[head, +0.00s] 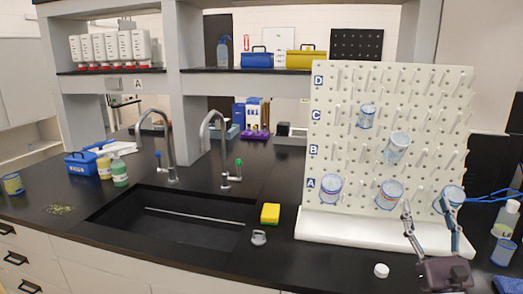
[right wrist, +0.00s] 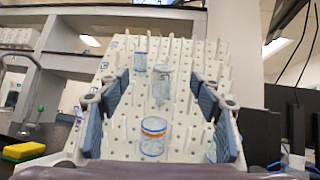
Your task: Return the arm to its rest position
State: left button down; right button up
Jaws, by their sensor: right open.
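My right gripper (head: 428,214) is open and empty in front of the lower right of the white pegboard drying rack (head: 345,130). Its two spread fingers also show in the right wrist view (right wrist: 160,110), with the pegboard beyond them. Several clear beakers hang on the pegs: one beaker (head: 389,194) with an orange band in the bottom row, one at the bottom left (head: 330,188), one higher up (head: 397,148) and one near the top (head: 367,116). Another beaker (head: 453,197) at the bottom right is partly behind a gripper finger. My left gripper is not in view.
A black sink (head: 180,222) with two taps (head: 214,140) lies left of the rack. A yellow sponge (head: 270,213), a grey stopper (head: 259,237) and a white cap (head: 381,270) lie on the dark counter. A bottle (head: 506,218) and a beaker (head: 503,252) stand at the right edge.

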jog(key=s+a+f+n+g+y, duration=0.3)
jog(key=a+f+n+g+y, duration=0.4)
jog(key=a+n, duration=0.5)
jog(key=s+a+f+n+g+y, duration=0.4)
jog(key=a+f+n+g+y, duration=0.1)
jog(key=a+f+n, duration=0.6)
jog(key=s+a+f+n+g+h, duration=0.1)
jog(key=s+a+f+n+g, duration=0.1)
jog(key=s+f+n+g, duration=0.25)
jog(key=s+a+f+n+g+h, duration=0.1)
jog(key=s+a+f+n+h, duration=0.15)
jog(key=s+f, duration=0.4)
jog(key=s+d+f+n+g+h, duration=0.25)
jog(key=s+d+f+h, duration=0.2)
jog(key=s, duration=0.35)
jog(key=s+d+f+n+g+h, duration=0.25)
jog(key=s+d+n, duration=0.2)
jog(key=s, duration=0.45)
notch_tip(320, 180, down, 27)
jog(key=s+g, duration=0.1)
jog(key=s+d+f+g, duration=0.1)
jog(key=s+d+f, duration=0.2)
jog(key=s+f, duration=1.3)
jog(key=shift+s+f, duration=0.3)
jog(key=shift+s, duration=0.45)
